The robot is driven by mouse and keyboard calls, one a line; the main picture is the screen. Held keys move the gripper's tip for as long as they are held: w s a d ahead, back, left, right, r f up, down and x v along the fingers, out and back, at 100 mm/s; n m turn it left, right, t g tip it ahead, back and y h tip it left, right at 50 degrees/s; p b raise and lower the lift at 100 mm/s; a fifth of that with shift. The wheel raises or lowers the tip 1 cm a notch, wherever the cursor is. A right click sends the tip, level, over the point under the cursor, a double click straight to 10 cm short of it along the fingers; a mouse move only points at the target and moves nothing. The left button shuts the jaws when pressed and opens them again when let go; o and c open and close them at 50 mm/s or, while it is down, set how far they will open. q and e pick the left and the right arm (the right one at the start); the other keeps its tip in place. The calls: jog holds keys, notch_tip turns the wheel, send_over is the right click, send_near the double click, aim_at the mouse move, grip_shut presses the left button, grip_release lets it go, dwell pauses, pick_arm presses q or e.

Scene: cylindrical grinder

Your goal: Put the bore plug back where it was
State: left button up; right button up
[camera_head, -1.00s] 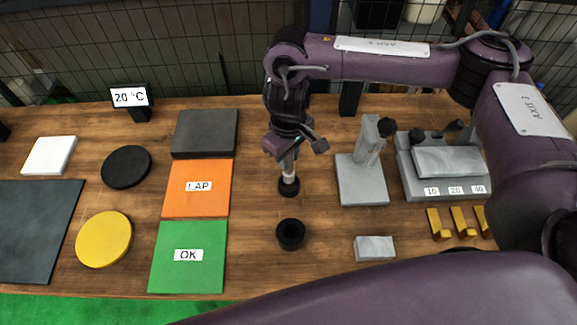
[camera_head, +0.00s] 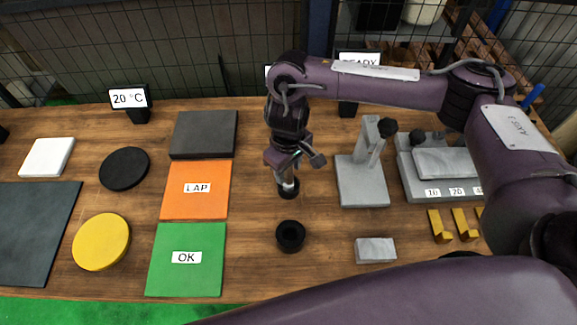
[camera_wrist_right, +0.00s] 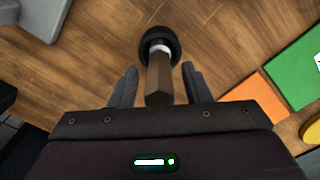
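My left gripper is not in view.
The orange LAP mat (camera_head: 180,208) and green OK mat (camera_head: 165,277) lie left. A grey stand (camera_head: 362,190) is close on the right. A grey block (camera_head: 375,250) lies front right.

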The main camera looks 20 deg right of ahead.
jog(key=shift+r, duration=0.25)
notch_tip(320, 180, up, 12)
jog(key=shift+f+p, duration=0.25)
jog(key=shift+p, duration=0.5)
jog(key=shift+r, duration=0.15)
